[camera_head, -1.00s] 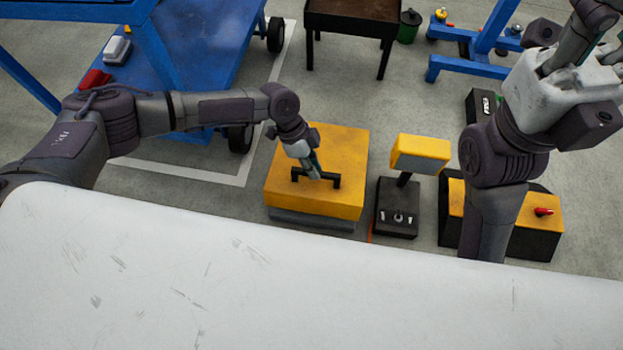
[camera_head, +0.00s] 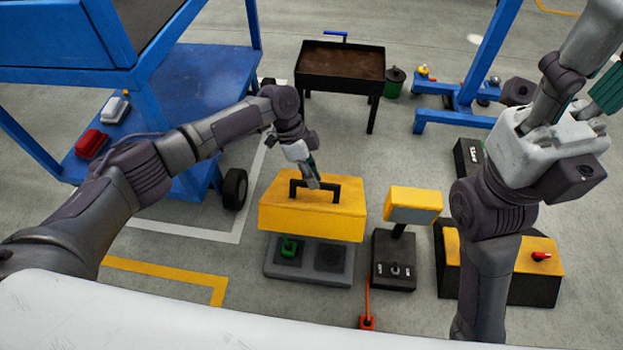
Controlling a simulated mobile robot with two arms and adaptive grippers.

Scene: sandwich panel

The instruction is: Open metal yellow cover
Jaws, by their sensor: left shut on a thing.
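The yellow cover (camera_head: 312,215) is a box-shaped lid with a black handle (camera_head: 329,182) on top. My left gripper (camera_head: 312,181) is shut on the handle from above. The cover is raised and tilted over a grey base (camera_head: 308,276), whose front shows below it. On the base are a green part (camera_head: 289,247) and a dark square (camera_head: 331,258); the back of the base is hidden by the cover. My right gripper (camera_head: 608,92) shows only as teal fingers at the right edge, away from the cover, and its opening is unclear.
A black and yellow pedestal device (camera_head: 394,262) stands close right of the base. A wider black and yellow box (camera_head: 530,268) is further right. A blue cart (camera_head: 205,85) stands at the left. A dark metal tray table (camera_head: 342,68) is behind.

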